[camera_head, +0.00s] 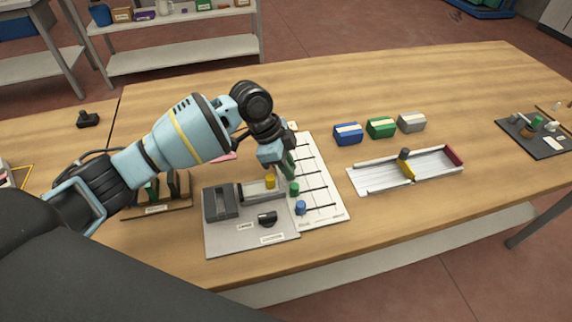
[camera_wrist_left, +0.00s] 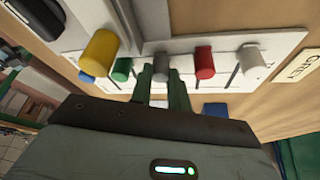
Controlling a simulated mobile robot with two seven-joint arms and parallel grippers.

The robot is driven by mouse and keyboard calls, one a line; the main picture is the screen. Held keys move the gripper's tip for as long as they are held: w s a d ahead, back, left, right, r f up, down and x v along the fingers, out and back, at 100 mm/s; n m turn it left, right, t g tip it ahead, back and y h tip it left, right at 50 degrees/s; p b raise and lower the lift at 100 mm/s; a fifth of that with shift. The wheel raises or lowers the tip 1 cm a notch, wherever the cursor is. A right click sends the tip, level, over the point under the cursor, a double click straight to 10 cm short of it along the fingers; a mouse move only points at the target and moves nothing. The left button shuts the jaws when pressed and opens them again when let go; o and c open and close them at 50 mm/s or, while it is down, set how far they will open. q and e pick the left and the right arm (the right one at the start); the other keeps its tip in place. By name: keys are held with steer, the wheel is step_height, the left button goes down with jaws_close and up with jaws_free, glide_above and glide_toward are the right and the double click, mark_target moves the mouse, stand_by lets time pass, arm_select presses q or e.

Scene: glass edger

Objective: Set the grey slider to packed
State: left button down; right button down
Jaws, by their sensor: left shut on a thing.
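The white slider board (camera_head: 327,198) lies on the table with dark slots and coloured knobs. In the left wrist view the grey slider knob (camera_wrist_left: 160,62) stands between the green fingers of my left gripper (camera_wrist_left: 161,80), which is shut on it. The red knob (camera_wrist_left: 204,62) and white knob (camera_wrist_left: 252,62) are on one side, the green knob (camera_wrist_left: 122,68) on the other. In the head view my left gripper (camera_head: 288,165) is low over the board's far part and hides the grey knob. The blue knob (camera_head: 300,207) sits near the front edge. The board's printed words are too small to read.
A grey panel with a yellow peg (camera_head: 270,181) adjoins the board's left side. Blue (camera_head: 348,134), green (camera_head: 381,128) and grey (camera_head: 411,122) boxes stand behind a white tray (camera_head: 435,172). A dark mat (camera_head: 540,140) lies far right. The table between board and tray is clear.

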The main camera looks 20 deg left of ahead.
mark_target(309, 175)
arm_select(q)
steer(key=w+d, duration=0.2)
steer(key=d, duration=0.1)
steer(key=shift+r, duration=0.1)
steer(key=c, duration=1.6)
jaws_free()
steer(key=shift+v, duration=3.9)
steer(key=shift+s, duration=0.1)
